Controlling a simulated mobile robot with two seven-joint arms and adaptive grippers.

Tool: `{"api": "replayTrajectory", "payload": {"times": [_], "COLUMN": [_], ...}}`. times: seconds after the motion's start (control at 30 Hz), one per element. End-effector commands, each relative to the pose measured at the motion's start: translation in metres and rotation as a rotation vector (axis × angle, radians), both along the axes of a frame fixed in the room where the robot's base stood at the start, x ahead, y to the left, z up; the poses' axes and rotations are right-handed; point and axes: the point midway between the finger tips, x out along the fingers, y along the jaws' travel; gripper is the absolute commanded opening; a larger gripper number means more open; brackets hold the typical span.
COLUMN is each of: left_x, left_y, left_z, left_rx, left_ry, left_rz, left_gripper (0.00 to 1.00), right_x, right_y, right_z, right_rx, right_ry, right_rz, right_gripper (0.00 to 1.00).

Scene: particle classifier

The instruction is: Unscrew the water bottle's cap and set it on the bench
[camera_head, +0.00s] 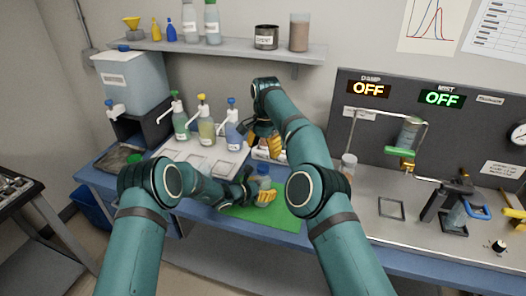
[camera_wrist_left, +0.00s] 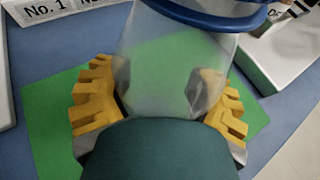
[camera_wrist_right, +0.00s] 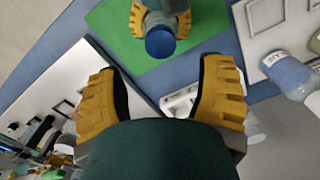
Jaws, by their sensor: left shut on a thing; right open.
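The clear water bottle (camera_head: 264,183) is over the green mat (camera_head: 245,213) near the front of the bench. Its blue cap (camera_wrist_right: 160,42) is on its top, also seen in the left wrist view (camera_wrist_left: 215,14). My left gripper (camera_head: 257,195) is shut around the bottle's body, with yellow fingers on both sides in the left wrist view (camera_wrist_left: 160,105). I cannot tell whether the bottle touches the mat. My right gripper (camera_head: 266,141) is open and empty, behind and above the bottle in the head view. In the right wrist view, the cap is beyond its fingertips (camera_wrist_right: 162,85), apart from them.
A small clear container (camera_head: 348,163) is right of my right arm. A metal rig (camera_head: 408,140) stands on the right of the bench. Part of the green mat is bare.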

Motion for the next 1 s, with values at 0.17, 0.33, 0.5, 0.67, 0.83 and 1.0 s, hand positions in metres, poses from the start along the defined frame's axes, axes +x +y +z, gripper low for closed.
{"api": "replayTrajectory", "payload": {"times": [0.17, 0.33, 0.5, 0.67, 0.83, 1.0], "left_x": [0.0, 0.0, 0.0, 0.0, 0.0, 0.0], "left_y": [0.0, 0.0, 0.0, 0.0, 0.0, 0.0], "left_z": [0.0, 0.0, 0.0, 0.0, 0.0, 0.0], "left_rx": [0.001, 0.001, 0.001, 0.001, 0.001, 0.001], "left_ry": [0.001, 0.001, 0.001, 0.001, 0.001, 0.001], "left_rz": [0.0, 0.0, 0.0, 0.0, 0.0, 0.0], "left_gripper": [0.0, 0.0, 0.0, 0.0, 0.0, 0.0], "right_x": [0.0, -0.001, -0.001, -0.001, -0.001, -0.001], "right_y": [-0.001, 0.0, 0.002, 0.002, 0.003, 0.003], "right_z": [-0.015, -0.037, -0.06, -0.073, -0.076, -0.076], "right_rx": [0.0, -0.002, -0.001, 0.001, 0.0, 0.0], "right_ry": [0.004, 0.003, 0.001, -0.001, 0.0, 0.0], "right_rz": [0.0, 0.002, 0.003, 0.002, 0.003, 0.003], "right_gripper": [0.68, 0.68, 0.68, 0.68, 0.68, 0.68]}}
